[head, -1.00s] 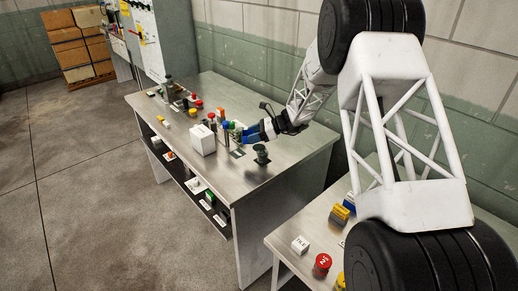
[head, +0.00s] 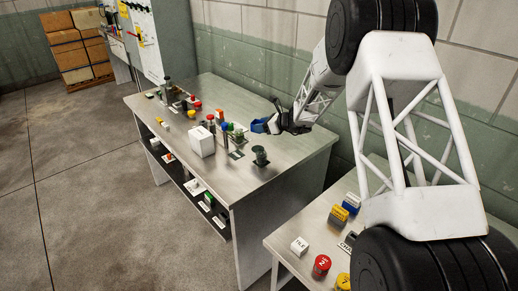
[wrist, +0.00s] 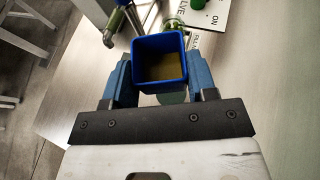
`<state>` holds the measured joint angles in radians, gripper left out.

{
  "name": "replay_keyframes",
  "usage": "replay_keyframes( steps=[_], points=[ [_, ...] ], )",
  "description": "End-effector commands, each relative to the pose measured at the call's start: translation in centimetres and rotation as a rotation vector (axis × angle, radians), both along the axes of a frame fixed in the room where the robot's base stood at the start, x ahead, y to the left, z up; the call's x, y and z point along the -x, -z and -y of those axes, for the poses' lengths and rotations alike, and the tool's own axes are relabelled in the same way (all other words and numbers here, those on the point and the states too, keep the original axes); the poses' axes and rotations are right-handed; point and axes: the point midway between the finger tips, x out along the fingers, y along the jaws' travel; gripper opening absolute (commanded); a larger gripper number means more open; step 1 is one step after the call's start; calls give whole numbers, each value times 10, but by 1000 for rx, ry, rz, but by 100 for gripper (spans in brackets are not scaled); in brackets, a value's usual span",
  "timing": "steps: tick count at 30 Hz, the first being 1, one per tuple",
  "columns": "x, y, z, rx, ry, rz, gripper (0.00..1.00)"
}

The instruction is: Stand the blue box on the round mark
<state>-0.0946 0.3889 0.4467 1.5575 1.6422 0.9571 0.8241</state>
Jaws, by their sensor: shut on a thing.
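The blue box (head: 259,126) is in my gripper (head: 271,122), above the far part of the long metal table (head: 285,152). In the wrist view the blue box (wrist: 160,42) is an open-topped square with a yellowish-brown inside. The two blue fingers of my gripper (wrist: 160,75) press on its left and right sides. Its bottom is hidden, and the box appears apart from the table.
Several coloured knobs and fittings line the table's left part. The table's front right is clear.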

Motion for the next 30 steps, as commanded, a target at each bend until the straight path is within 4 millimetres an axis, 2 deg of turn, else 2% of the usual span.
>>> replay_keyframes(
  steps=[15, 30],
  points=[
    [0, 58, 0, 1, -1, -1, 26],
    [0, 67, 0, 0, -1, -2, 26]
  ],
)
